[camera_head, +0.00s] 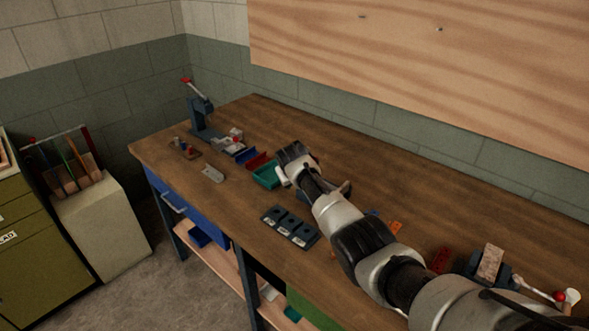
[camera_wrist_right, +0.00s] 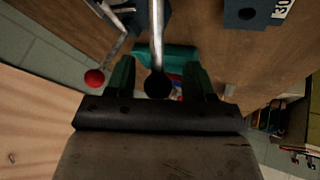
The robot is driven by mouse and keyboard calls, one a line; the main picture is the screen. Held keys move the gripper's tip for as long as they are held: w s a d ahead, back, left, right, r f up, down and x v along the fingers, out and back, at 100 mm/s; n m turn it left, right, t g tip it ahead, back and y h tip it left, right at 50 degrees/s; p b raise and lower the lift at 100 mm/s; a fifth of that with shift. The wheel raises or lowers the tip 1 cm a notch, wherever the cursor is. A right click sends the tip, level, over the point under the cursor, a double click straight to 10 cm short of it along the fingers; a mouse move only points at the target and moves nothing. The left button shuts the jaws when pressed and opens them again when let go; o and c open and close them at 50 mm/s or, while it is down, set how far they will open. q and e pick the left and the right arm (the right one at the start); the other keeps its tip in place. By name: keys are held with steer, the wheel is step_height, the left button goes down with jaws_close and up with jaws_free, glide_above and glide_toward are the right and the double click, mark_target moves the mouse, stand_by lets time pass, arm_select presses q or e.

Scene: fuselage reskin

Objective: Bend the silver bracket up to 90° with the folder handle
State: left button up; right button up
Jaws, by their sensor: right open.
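My right arm reaches across the bench in the head view, and its gripper (camera_head: 290,158) is low over the bench, partly hidden by its own wrist. In the right wrist view the gripper (camera_wrist_right: 159,66) is open, with one dark finger on each side of a silver rod ending in a black knob (camera_wrist_right: 158,84), which looks like the folder handle. I cannot tell whether the fingers touch it. The folder is mostly hidden behind my arm. A small light-grey metal piece (camera_head: 213,174) lies on the bench; I cannot tell if it is the silver bracket. My left gripper is out of view.
A lever with a red ball (camera_wrist_right: 93,77) stands beside the gripper. A green bin (camera_head: 266,174) is close by, and a dark label block (camera_head: 290,226) lies nearer the front edge. A press (camera_head: 203,120) stands at the far left. The bench front-left is mostly clear.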

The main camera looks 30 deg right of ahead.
steer(key=v, duration=0.8)
steer(key=shift+s+a+r, duration=0.15)
steer(key=shift+s+r, duration=0.1)
steer(key=shift+r, duration=0.05)
steer(key=shift+f, duration=0.1)
